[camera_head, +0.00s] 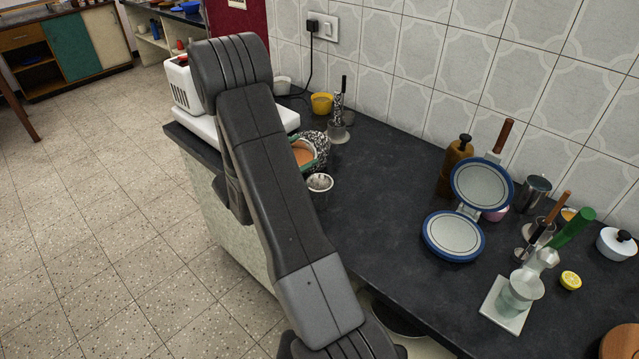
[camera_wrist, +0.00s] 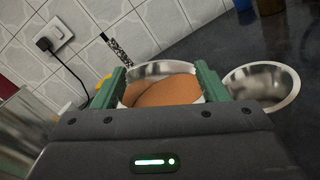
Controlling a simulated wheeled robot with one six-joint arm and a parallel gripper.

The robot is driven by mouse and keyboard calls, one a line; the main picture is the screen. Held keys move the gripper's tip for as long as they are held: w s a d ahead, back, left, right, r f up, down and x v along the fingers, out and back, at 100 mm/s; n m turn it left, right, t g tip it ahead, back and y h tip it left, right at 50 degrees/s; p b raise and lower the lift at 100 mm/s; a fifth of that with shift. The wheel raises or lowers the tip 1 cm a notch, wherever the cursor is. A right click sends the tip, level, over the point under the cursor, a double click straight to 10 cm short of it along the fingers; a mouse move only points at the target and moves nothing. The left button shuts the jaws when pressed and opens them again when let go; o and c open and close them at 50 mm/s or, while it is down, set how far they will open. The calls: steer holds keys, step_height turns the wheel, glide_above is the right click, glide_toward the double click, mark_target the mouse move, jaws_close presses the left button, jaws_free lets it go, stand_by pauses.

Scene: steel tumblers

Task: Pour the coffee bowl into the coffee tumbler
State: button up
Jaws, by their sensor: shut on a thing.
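My gripper (camera_wrist: 163,82) is shut on a round steel vessel, which I take to be the coffee bowl (camera_wrist: 158,69), with one green finger on each side. Brown coffee (camera_wrist: 160,94) fills much of what shows of its inside. In the head view, my gripper (camera_head: 306,152) and the brown coffee (camera_head: 302,157) show partly behind my arm. A small steel vessel, likely the coffee tumbler (camera_head: 320,182), stands on the counter just in front. In the wrist view, this tumbler (camera_wrist: 262,84) is right of the held bowl, apart from it; its visible inside looks empty. I cannot tell the bowl's exact tilt.
A speckled dark object (camera_head: 321,143) is close behind my gripper. A steel cup with utensils (camera_head: 338,131) and a yellow bowl (camera_head: 321,103) stand farther back. A blue-rimmed double plate device (camera_head: 454,236) is to the right. The dark counter (camera_head: 370,185) between is clear.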

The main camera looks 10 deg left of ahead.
mark_target(311, 155)
steer(key=shift+s+d, duration=0.1)
steer(key=shift+d, duration=0.1)
steer(key=shift+s+d+r+m+b, duration=0.25)
steer(key=shift+s+d+m+b, duration=0.35)
steer(key=shift+m, duration=0.5)
steer(key=shift+s+d+r+m, duration=0.25)
steer(key=shift+d+m, duration=0.15)
steer(key=shift+m, duration=0.4)
stand_by(0.8)
steer(key=shift+s+d+r+m+b, duration=0.2)
steer(key=shift+m, duration=0.65)
steer(key=shift+s+d+r+m+b, duration=0.15)
steer(key=shift+d+m+b, duration=0.1)
steer(key=shift+m, duration=0.65)
steer(key=shift+s+d+r+m+b, duration=0.15)
steer(key=shift+s+r+m+b, duration=0.05)
steer(key=shift+m, duration=0.65)
stand_by(1.5)
steer(key=shift+s+d+m+b, duration=0.4)
steer(key=shift+m+b, duration=0.2)
steer(key=shift+b, duration=1.1)
